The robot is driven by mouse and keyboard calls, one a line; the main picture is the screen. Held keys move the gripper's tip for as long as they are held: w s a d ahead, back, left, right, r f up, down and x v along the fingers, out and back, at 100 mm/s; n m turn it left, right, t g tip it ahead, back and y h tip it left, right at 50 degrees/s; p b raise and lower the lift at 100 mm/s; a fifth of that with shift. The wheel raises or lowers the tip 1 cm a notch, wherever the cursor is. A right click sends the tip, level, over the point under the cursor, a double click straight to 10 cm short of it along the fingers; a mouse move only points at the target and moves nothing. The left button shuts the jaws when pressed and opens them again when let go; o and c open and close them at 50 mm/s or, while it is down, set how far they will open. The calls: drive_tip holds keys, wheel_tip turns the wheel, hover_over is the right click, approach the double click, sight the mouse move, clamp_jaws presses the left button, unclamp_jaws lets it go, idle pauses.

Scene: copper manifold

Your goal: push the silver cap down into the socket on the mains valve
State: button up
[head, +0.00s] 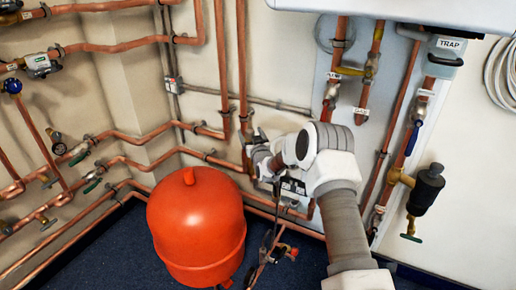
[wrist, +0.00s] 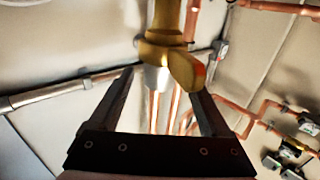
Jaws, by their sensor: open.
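In the wrist view a brass valve body (wrist: 163,50) hangs at the top centre, with a brass lever (wrist: 187,72) on its right. A pale silver piece (wrist: 154,78), which looks like the cap, shows directly against the brass body. I cannot tell how deep it sits; any socket is hidden. My gripper (wrist: 160,72) is open, its two dark fingers apart on either side of the silver piece, with no clear contact. In the head view my gripper (head: 262,143) is by the wall pipes behind the red tank, and I cannot make out the cap there.
A red tank (head: 195,225) stands on the dark blue floor (head: 85,254) left of my arm. Copper pipes (head: 225,60) run along the wall around my gripper. A brass valve with a black body (head: 425,190) is at right. A white box (head: 410,12) overhangs the upper right.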

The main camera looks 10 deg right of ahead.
drive_tip(key=s+d+p, duration=0.2)
drive_tip(key=s+p, duration=0.2)
drive_tip(key=s, duration=1.2)
drive_tip(key=shift+d, duration=0.25)
drive_tip(key=shift+r, duration=0.1)
drive_tip(key=s+d+r+g+h, duration=0.1)
drive_tip(key=s+r+g, duration=0.3)
drive_tip(key=r, duration=0.5)
drive_tip(key=s+d+r+g+h, duration=0.1)
drive_tip(key=s+r+g, duration=0.1)
drive_tip(key=s+r, duration=0.45)
drive_tip(key=s+d+r+m+g+p, duration=0.1)
drive_tip(key=s+r+g, duration=0.25)
drive_tip(key=s, duration=1.15)
drive_tip(key=s+d+r+m+g+p, duration=0.1)
drive_tip(key=s+r+g, duration=0.3)
drive_tip(key=s, duration=1.2)
wheel_tip(320, 180, up, 23)
drive_tip(key=t+p, duration=0.1)
drive_tip(key=p, duration=2.1)
drive_tip(key=shift+w+d+h, duration=0.2)
drive_tip(key=shift+w+h, duration=0.15)
drive_tip(key=shift+h, duration=0.05)
